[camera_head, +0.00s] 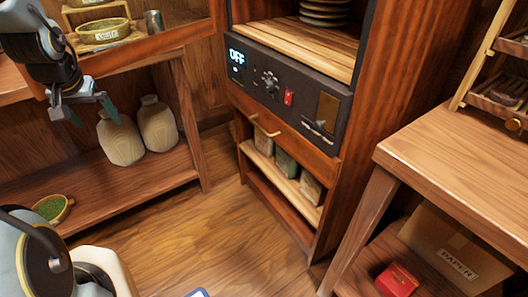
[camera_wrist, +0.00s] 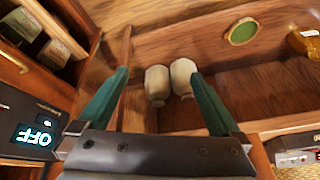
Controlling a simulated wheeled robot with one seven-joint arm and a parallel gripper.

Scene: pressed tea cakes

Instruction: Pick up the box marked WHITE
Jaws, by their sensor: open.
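Several small boxes stand on the low shelf under the drawer of the dark cabinet: a pale one (camera_head: 263,141), a green one (camera_head: 286,163) and a brownish one (camera_head: 310,187). I cannot read WHITE on any box. My gripper (camera_head: 92,110) is at the upper left of the head view, left of the cabinet and apart from the boxes. In the wrist view its green fingers (camera_wrist: 158,72) are spread with nothing between them.
Two pale jars (camera_head: 121,138) stand on the lower shelf (camera_head: 150,187) of the left table, behind my gripper. The cabinet's control panel (camera_head: 285,95) reads OFF. A PAPER carton (camera_head: 458,258) and a red box (camera_head: 397,280) lie under the right table (camera_head: 470,150).

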